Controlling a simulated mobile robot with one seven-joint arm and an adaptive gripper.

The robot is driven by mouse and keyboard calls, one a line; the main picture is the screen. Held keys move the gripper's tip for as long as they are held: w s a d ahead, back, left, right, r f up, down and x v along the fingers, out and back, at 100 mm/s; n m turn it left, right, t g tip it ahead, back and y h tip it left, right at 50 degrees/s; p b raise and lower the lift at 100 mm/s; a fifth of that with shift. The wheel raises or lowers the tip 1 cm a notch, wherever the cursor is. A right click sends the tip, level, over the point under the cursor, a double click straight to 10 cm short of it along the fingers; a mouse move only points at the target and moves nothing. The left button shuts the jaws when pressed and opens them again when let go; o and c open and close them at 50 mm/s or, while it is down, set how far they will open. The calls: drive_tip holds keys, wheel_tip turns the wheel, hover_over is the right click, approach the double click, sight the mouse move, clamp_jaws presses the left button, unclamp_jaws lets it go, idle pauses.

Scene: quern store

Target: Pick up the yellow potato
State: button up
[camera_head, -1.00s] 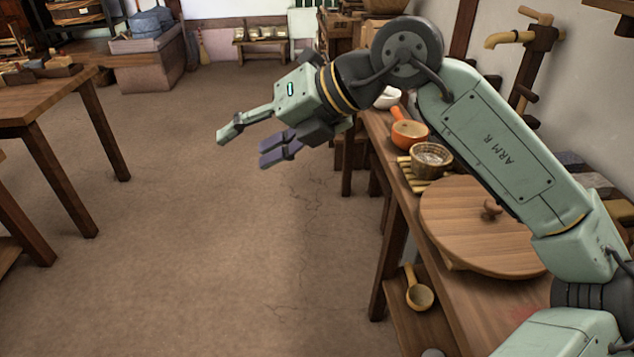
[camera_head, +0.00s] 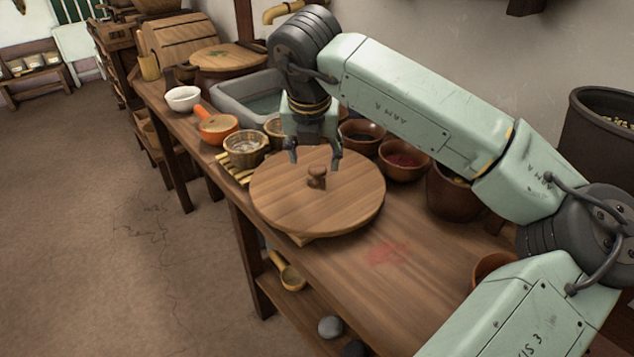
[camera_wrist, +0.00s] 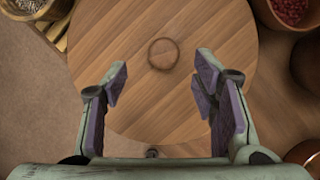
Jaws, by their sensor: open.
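I cannot make out a yellow potato for certain in either view. A brown pot (camera_head: 452,200) on the bench, partly hidden by my arm, shows a little yellow at its rim, too small to identify. My gripper (camera_head: 315,158) points down, open and empty, above a round wooden lid (camera_head: 280,205) with a knob (camera_head: 317,178). In the wrist view the open fingers (camera_wrist: 160,82) frame the lid (camera_wrist: 165,110), with the knob (camera_wrist: 163,53) ahead between the fingertips.
Bowls of dark and red contents (camera_head: 404,160) stand behind the lid. A basket (camera_head: 246,148), an orange pan (camera_head: 217,128) and a white bowl (camera_head: 183,98) line the left edge. A tall dark pot (camera_head: 600,130) is at right. The bench front (camera_head: 400,270) is mostly clear.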

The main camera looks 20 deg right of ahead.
sight(317, 168)
drive_tip(key=x, duration=0.2)
drive_tip(key=p+x, duration=0.1)
drive_tip(key=x, duration=0.2)
drive_tip(key=shift+d, duration=0.25)
drive_tip(key=shift+c, duration=0.3)
clamp_jaws()
idle(0.5)
